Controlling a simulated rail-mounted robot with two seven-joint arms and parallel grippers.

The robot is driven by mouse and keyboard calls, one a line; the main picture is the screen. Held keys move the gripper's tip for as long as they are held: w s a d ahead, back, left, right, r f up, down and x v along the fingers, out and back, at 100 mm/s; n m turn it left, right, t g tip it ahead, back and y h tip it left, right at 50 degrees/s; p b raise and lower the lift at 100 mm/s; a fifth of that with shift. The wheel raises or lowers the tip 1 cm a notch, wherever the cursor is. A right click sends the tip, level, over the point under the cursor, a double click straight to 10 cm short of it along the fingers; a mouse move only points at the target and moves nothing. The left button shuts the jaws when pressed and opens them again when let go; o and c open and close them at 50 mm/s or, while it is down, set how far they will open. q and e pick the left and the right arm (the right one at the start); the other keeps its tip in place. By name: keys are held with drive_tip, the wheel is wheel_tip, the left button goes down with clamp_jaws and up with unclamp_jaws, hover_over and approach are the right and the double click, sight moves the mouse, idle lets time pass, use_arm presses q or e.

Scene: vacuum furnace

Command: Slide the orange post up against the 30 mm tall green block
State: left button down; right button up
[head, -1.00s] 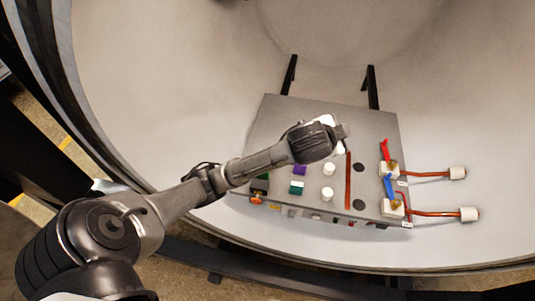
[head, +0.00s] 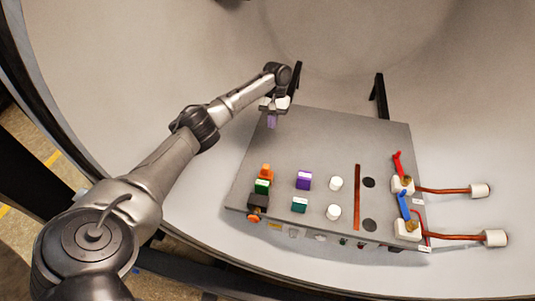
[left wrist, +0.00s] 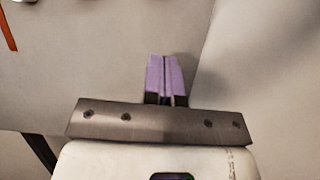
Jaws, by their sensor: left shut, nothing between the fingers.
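The orange post (head: 266,170) stands near the left edge of the grey plate. A green block (head: 262,187) with a pale label stands directly in front of it; I cannot tell whether they touch. A teal-green block (head: 299,204) stands farther right. I cannot read block heights. My left gripper (head: 271,122) is above the plate's far left part, behind and well clear of the orange post. Its purple fingers also show in the left wrist view (left wrist: 165,78), shut together and empty. My right gripper is not in view.
The grey plate (head: 330,130) has clear room at the back. A purple block (head: 304,180), white cylinders (head: 335,183), a copper strip (head: 357,197) and dark discs (head: 369,182) lie right of the post. Red (head: 397,163) and blue (head: 404,205) handles stand at the right edge.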

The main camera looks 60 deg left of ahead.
sight(264, 168)
use_arm(q)
drive_tip(key=s+d+f+p, duration=0.1)
drive_tip(key=s+d+f, duration=0.4)
drive_tip(key=f, duration=0.4)
drive_tip(key=shift+s+d+f+n, duration=0.2)
drive_tip(key=shift+s+d+n, duration=0.1)
drive_tip(key=shift+d, duration=0.1)
idle(0.4)
drive_tip(key=d+p, duration=0.1)
drive_tip(key=p, duration=0.1)
drive_tip(key=s+p, duration=0.1)
drive_tip(key=p, duration=0.1)
drive_tip(key=shift+s+d+r, duration=0.25)
drive_tip(key=shift+d+r, duration=0.1)
drive_tip(key=shift+s+d+f+p, duration=0.3)
drive_tip(key=shift+s+d+p, duration=0.1)
drive_tip(key=shift+p, duration=0.5)
drive_tip(key=shift+f, duration=0.1)
